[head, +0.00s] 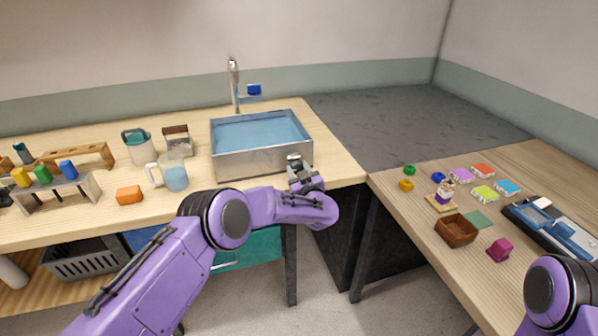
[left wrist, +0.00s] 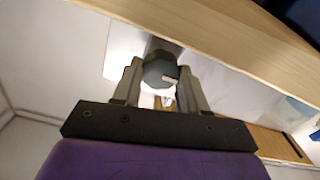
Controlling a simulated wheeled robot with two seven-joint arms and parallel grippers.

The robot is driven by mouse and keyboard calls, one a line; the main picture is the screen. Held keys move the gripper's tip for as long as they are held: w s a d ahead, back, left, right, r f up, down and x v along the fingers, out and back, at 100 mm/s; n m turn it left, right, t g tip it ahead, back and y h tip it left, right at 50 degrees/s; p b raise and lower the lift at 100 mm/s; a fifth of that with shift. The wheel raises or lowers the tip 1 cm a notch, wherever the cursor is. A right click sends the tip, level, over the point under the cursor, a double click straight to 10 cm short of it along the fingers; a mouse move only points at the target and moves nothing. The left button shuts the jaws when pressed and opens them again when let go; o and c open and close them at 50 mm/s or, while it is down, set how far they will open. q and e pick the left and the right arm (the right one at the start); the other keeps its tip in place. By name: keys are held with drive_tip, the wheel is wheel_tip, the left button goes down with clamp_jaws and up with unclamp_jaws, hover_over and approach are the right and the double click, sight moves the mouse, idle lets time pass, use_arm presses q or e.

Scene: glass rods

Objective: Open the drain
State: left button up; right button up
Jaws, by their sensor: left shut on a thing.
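A metal sink (head: 245,163) full of blue water (head: 258,131) stands on the wooden counter. My left gripper (head: 297,165) is at the sink's front right corner. In the left wrist view my left gripper (left wrist: 160,85) is shut on a dark grey faceted knob (left wrist: 158,68) with a small pale mark. The knob is mostly hidden by the gripper in the head view. The drain opening itself cannot be seen. My right gripper is out of view; only part of my right arm shows at bottom right.
A faucet (head: 234,82) rises behind the sink. A glass jug (head: 173,176), an orange block (head: 129,195) and a teal-topped pitcher (head: 138,146) stand left of it. The right table holds a brown box (head: 457,230) and several small coloured items. Counter right of the sink is clear.

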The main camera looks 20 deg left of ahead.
use_arm(q)
drive_tip(key=shift+d, duration=0.1)
drive_tip(key=n+b, duration=0.3)
drive_tip(key=shift+f, duration=0.25)
drive_tip(key=n+b, duration=0.6)
drive_tip(key=shift+f+n, duration=0.1)
drive_tip(key=shift+n, duration=0.2)
drive_tip(key=n+b, duration=0.4)
drive_tip(key=shift+n+b, duration=1.9)
drive_tip(key=shift+n, duration=0.2)
drive_tip(key=shift+r, duration=0.2)
drive_tip(key=o, duration=1.1)
drive_tip(key=shift+c, duration=0.2)
drive_tip(key=shift+s, duration=0.1)
